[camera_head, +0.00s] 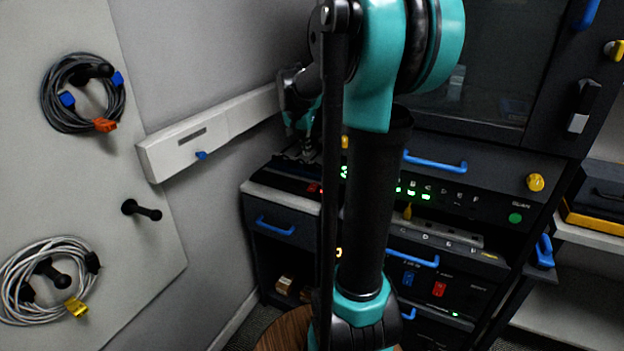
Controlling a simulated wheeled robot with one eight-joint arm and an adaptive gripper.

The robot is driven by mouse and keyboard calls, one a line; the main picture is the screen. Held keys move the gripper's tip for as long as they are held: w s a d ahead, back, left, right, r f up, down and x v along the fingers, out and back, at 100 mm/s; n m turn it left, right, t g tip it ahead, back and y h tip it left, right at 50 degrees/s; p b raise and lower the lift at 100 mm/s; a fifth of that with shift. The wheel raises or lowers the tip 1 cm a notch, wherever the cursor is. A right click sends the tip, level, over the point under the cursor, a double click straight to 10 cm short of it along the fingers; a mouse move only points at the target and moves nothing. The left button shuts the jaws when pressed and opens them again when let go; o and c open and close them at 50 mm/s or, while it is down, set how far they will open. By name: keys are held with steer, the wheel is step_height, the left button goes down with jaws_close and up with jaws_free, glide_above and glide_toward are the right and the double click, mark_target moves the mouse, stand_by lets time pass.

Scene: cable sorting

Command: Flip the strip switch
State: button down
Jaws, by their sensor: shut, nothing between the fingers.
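My gripper (308,152) is shut and empty, pointing down over the left part of the cabinet top, partly behind my own arm. Below it lies a dark strip-like unit with a small red spot (312,188) near its right end; my arm hides what lies beyond. I cannot tell if the red spot is the strip switch or which way it is set. Whether the fingertips touch the unit is not clear. A grey strip with slots (440,233) lies farther right on the cabinet, with a yellow plug-like piece (408,211) at its left.
A white wall trunking (215,132) with a blue knob runs close left of my gripper. Coiled cables hang on the left board (140,110). Green-lit panels (415,192), a red switch (439,289) and blue handles (435,162) fill the cabinet at right. My arm blocks the middle.

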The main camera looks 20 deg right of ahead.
mark_target(313, 184)
steer(key=shift+f, duration=0.1)
steer(key=x, duration=1.3)
steer(key=shift+s+a+f, duration=0.1)
steer(key=shift+s+f, duration=0.05)
steer(key=shift+f, duration=0.35)
